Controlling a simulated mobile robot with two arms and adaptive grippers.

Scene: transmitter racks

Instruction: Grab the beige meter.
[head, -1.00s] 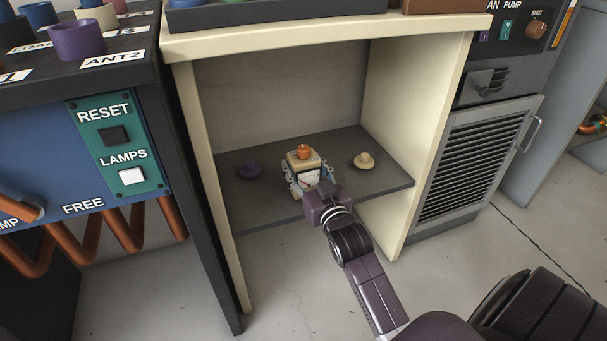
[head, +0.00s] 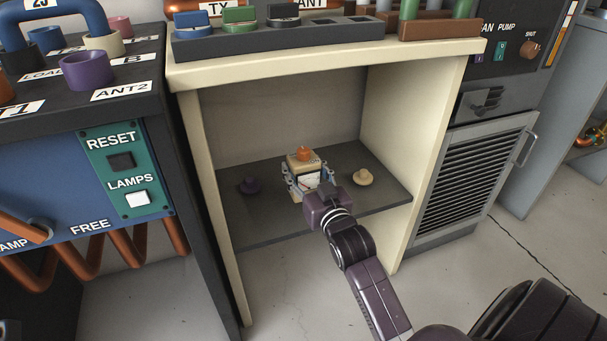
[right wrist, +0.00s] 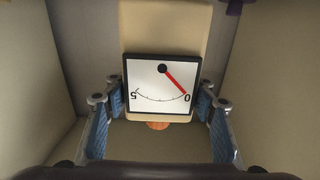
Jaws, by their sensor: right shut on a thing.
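The beige meter (head: 297,163) is a small boxy thing with an orange knob on top and a white dial face. It is in the cream cabinet, at the grey shelf's middle. In the right wrist view the meter's beige body (right wrist: 165,30) and its dial with a red needle show close up. My right gripper (head: 309,186) reaches in from the front and is shut on the meter, a finger on each side. In the right wrist view its blue-padded fingers (right wrist: 159,112) flank the dial.
On the grey shelf (head: 268,227), a purple knob-like piece (head: 250,186) stands left of the meter and a beige one (head: 363,177) right of it. The cabinet's side wall (head: 420,130) and top (head: 330,56) enclose the space. A rack with panels stands at left.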

